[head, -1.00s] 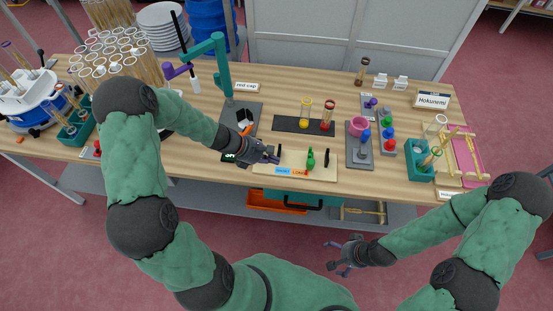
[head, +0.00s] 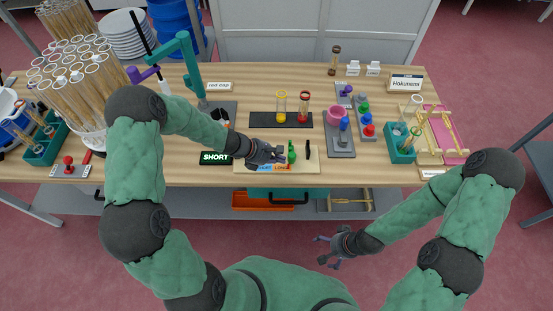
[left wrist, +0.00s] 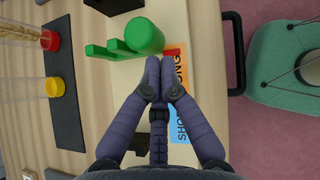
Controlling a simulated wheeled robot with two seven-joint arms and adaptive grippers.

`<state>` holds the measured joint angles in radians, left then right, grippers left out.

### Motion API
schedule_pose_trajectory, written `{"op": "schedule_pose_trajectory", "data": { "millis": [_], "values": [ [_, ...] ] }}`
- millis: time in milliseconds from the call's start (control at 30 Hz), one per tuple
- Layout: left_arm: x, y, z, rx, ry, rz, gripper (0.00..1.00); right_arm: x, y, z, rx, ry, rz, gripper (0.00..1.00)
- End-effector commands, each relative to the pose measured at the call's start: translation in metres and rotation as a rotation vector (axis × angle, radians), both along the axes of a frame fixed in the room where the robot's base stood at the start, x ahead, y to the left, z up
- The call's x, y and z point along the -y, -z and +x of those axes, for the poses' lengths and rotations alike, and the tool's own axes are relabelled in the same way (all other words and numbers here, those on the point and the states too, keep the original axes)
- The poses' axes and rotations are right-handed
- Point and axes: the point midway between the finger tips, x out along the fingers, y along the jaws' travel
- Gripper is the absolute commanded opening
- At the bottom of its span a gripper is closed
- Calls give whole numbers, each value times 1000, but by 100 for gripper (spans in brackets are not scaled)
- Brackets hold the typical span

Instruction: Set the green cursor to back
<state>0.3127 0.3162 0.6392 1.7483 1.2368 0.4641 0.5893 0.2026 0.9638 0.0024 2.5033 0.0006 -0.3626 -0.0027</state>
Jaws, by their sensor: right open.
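The green cursor (head: 291,152) stands on a pale board (head: 313,169) at the front edge of the table. In the left wrist view it is a green cylinder (left wrist: 145,36) with flat green parts beside it. My left gripper (head: 283,158) is low over the board, just left of the cursor. In the left wrist view its fingers (left wrist: 154,75) are together and empty, with tips close against the cylinder; contact is unclear. Blue and orange labels (left wrist: 180,95) read SHORT and LONG, with a red mark (left wrist: 172,51) near them. My right gripper (head: 328,250) is open in front of the table.
A black display (head: 215,157) reads SHORT in green. A black post (head: 307,149) stands on the board right of the cursor. Behind the board, a dark mat (head: 262,119) bears yellow and red-based tubes. A grey stand (head: 341,150) is to the right.

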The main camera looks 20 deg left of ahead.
Motion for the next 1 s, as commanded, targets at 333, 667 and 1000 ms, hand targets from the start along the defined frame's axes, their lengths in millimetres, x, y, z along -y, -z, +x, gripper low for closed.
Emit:
{"op": "schedule_pose_trajectory", "data": {
  "millis": [333,667,1000],
  "values": [
    [22,1,7,2,4,0,0,0,7,0,0,0,0,100],
    [41,0,11,1,1,-1,0,0,11,0,0,0,0,100],
    [37,-1,11,0,2,-2,0,0,9,0,0,0,0,100]
  ]
}}
